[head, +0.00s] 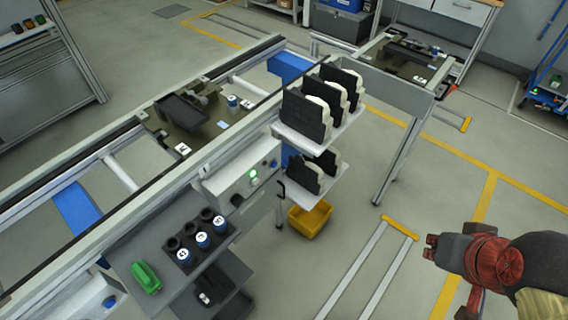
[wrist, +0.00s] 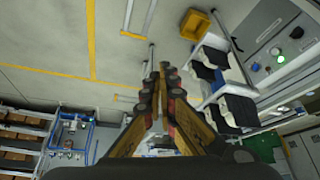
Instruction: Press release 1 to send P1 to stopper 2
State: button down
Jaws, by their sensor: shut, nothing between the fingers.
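A pallet (head: 215,130) with a dark tray, a blue-and-white part and a white tag sits on the conveyor at the middle left. A second pallet (head: 426,72) sits on the far section at the upper right. The tags are too small to read. Another box with a blue button (head: 109,302) is at the lower left. My gripper (head: 432,246) is over the floor at the right, apart from both boxes. Its fingers (wrist: 162,75) are shut and empty.
A white rack (head: 328,133) with black-and-white parts stands beside the control box, above a yellow bin (head: 310,218). A grey shelf (head: 148,247) holds a green item and capped cylinders. Floor between my gripper and the line is mostly open, with metal rails (head: 372,262).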

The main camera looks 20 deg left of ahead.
aim_at(274, 164)
jog(key=w+a+f+m+t+y, duration=0.15)
jog(key=w+a+f, duration=0.4)
jog(key=w, duration=0.55)
jog(key=w+a+f+m+t, duration=0.1)
jog(key=w+a+f+m, duration=0.4)
jog(key=w, duration=0.7)
jog(key=w+a+f+m+t+y, duration=0.1)
jog(key=w+a+f+y, duration=0.1)
jog(key=a+f, duration=0.8)
jog(key=w+a+f+m+y+b, duration=0.1)
jog(key=w+a+f+m+y, duration=0.1)
jog(key=a+f, duration=0.8)
jog(key=shift+w+a+f+t+y, duration=0.35)
jog(key=shift+w+f+y, duration=0.15)
jog(key=shift+w, duration=0.2)
jog(key=shift+m, duration=0.25)
jog(key=w+a+b, duration=0.2)
jog(key=w+a, duration=0.1)
jog(key=a, duration=0.5)
jog(key=shift+w, duration=0.2)
